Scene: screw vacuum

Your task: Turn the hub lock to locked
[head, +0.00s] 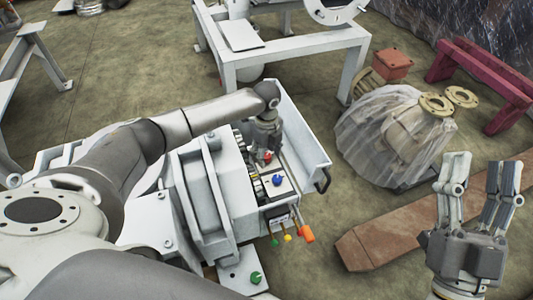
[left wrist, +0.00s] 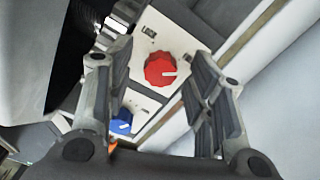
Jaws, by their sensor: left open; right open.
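A red knob (left wrist: 160,69) with a white pointer mark sits on a pale panel between the fingers in the left wrist view. It also shows small in the head view (head: 267,156), just below my left gripper (head: 266,150). A blue knob (head: 278,180) is on the same panel, nearer the front; it also shows in the left wrist view (left wrist: 122,122). Neither knob has a readable label, so I cannot tell which is the hub lock. My left gripper (left wrist: 165,85) is open, its fingers on either side of the red knob, contact not visible. My right gripper (head: 478,170) is open and empty, raised at the right.
The panel sits inside an open white box (head: 307,140) whose wall stands close to the left gripper. Green, yellow and orange parts (head: 307,234) stick out at the front. A plastic-wrapped object (head: 390,135) and a rusty beam (head: 385,235) lie to the right.

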